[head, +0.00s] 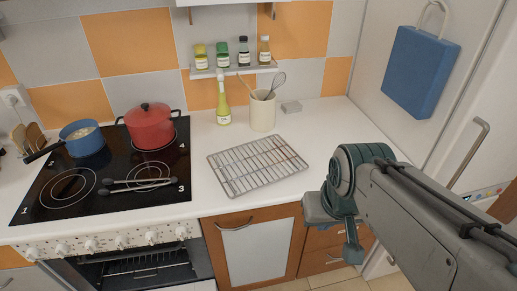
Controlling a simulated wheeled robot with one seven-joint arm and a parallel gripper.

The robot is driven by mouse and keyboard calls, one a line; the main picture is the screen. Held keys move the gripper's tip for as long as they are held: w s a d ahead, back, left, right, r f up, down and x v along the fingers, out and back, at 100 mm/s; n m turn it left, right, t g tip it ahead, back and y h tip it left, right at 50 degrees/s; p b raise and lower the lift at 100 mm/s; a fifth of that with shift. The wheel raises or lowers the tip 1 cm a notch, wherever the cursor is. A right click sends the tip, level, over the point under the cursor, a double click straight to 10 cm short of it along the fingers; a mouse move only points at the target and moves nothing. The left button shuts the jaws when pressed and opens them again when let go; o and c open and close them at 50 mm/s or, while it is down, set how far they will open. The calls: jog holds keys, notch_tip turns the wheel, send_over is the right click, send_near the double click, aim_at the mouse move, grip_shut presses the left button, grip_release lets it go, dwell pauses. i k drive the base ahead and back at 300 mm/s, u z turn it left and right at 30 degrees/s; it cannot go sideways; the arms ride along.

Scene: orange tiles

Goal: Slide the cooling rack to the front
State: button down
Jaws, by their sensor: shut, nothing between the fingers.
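The cooling rack (257,165) is a silver wire grid lying flat on the white counter, right of the stove and close to the counter's front edge. My gripper (352,252) shows at the lower right, on the end of my grey arm. It points down in front of the counter, to the right of the rack and apart from it. Its fingers are shut and empty, and partly hidden by the wrist.
A red pot (150,127) and blue pan (82,139) sit on the black stove (60,207). The oven door (120,280) appears open. Counter right of the rack is clear.

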aim_at(221, 183)
jog(key=u, duration=0.4)
jog(key=i, duration=0.85)
jog(key=z, duration=0.1)
